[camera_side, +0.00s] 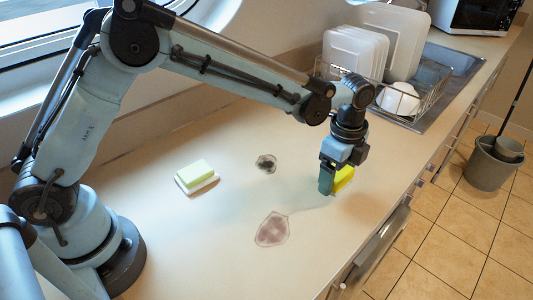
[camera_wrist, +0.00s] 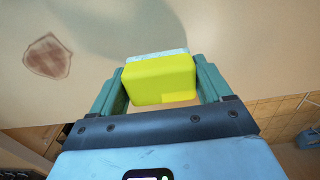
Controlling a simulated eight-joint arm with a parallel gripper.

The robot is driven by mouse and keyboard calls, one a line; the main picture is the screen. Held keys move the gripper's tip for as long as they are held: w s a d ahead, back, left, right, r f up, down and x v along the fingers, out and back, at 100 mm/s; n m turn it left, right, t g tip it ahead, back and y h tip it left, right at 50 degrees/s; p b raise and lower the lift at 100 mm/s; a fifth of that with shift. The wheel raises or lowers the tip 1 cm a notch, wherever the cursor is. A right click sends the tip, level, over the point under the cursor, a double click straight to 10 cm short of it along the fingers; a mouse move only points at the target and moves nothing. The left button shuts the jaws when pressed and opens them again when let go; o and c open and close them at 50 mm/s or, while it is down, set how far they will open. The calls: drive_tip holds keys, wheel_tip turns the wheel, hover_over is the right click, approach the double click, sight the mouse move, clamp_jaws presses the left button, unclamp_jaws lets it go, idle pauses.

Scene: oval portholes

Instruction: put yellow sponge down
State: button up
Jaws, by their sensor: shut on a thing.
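My gripper (camera_side: 333,184) is at the right part of the counter in the side view, pointing down. It is shut on a yellow sponge (camera_side: 344,177), which shows partly behind the fingers. In the wrist view the yellow sponge (camera_wrist: 158,82) sits between the two green fingers of my gripper (camera_wrist: 160,70), with a pale bluish layer along its far edge. The sponge is close to the counter surface; I cannot tell whether it touches it.
A pale green block on a white dish (camera_side: 198,181) lies left of centre. A dish rack (camera_side: 410,99) with white boards stands behind. The counter's front edge is close on the right.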

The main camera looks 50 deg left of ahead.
drive_tip(key=shift+f, duration=1.5)
drive_tip(key=shift+f, duration=0.1)
drive_tip(key=o, duration=1)
drive_tip(key=shift+o, duration=0.2)
